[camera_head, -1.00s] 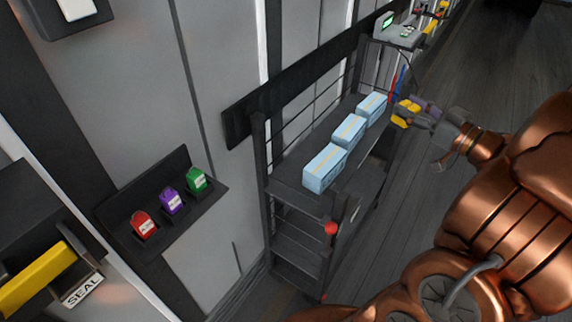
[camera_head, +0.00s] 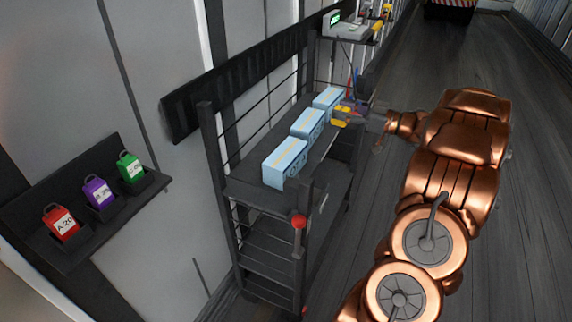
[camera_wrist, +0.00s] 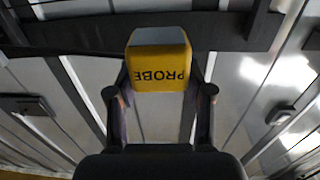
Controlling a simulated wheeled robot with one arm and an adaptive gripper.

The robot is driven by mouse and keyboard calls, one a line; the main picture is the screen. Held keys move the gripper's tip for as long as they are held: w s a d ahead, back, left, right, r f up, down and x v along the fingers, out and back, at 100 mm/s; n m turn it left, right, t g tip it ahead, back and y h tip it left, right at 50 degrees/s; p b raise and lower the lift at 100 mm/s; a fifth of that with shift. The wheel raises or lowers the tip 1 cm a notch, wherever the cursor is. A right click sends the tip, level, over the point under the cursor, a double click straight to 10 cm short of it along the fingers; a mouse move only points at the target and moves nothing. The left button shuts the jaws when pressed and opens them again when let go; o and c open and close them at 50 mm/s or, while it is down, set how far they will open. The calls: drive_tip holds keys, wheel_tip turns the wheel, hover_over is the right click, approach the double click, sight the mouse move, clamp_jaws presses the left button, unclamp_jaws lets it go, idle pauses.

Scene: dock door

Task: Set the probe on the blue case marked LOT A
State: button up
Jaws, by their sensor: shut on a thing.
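My gripper (camera_head: 347,114) is shut on the yellow probe (camera_wrist: 160,68), which has a grey end and the word PROBE. In the wrist view my gripper's fingers (camera_wrist: 160,97) stand on either side of it. Three light blue cases stand in a row on the top shelf of a dark rack: a near case (camera_head: 285,160), a middle case (camera_head: 307,124) and a far case (camera_head: 327,98). My gripper is just right of the far case, near the rack's right edge. Contact with a case cannot be told. The lot markings are too small to read.
The dark rack (camera_head: 262,202) has side rails, lower shelves and a red knob (camera_head: 299,221) at its near corner. A wall holder (camera_head: 75,258) at left carries red, purple and green tags. A device with a green screen (camera_head: 345,27) stands behind.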

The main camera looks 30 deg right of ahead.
drive_tip(key=f, duration=0.1)
drive_tip(key=w+f, duration=0.1)
drive_tip(key=b, duration=0.1)
drive_tip(key=shift+w+d+f, duration=0.2)
drive_tip(key=shift+d+f, duration=0.15)
drive_tip(key=shift+f, duration=0.05)
drive_tip(key=shift+w+f, duration=0.15)
drive_tip(key=shift+w, duration=0.05)
drive_tip(key=shift+w+a, duration=0.1)
drive_tip(key=shift+a, duration=0.05)
drive_tip(key=b, duration=0.1)
hover_over(288, 152)
drive_tip(key=shift+f, duration=2.5)
drive_tip(key=shift+f, duration=0.2)
drive_tip(key=o, duration=1.2)
drive_tip(key=shift+r, duration=0.15)
